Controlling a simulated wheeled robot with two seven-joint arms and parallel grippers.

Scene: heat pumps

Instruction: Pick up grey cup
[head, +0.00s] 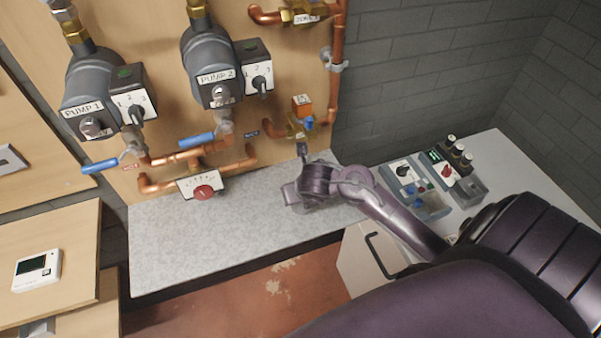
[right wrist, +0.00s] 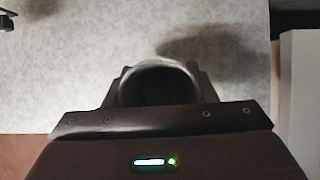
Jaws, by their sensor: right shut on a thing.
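In the right wrist view a round, dark grey cup (right wrist: 158,88) sits between the fingers of my right gripper (head: 291,195), its open mouth facing the camera. The gripper is shut on it. In the head view my right arm reaches in from the right, and its gripper is over the grey speckled counter (head: 190,245), near the back. The cup cannot be made out clearly there. A shadow lies on the counter beside the cup in the wrist view. I cannot tell whether the cup touches the counter. My left gripper is not in view.
Copper pipes with a red-knobbed gauge (head: 203,191) and a blue-handled valve (head: 100,166) are at the counter's back. Control boxes (head: 417,192) stand to the right. The counter's left and middle are clear. A wooden surface with a white thermostat (head: 37,270) is at the left.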

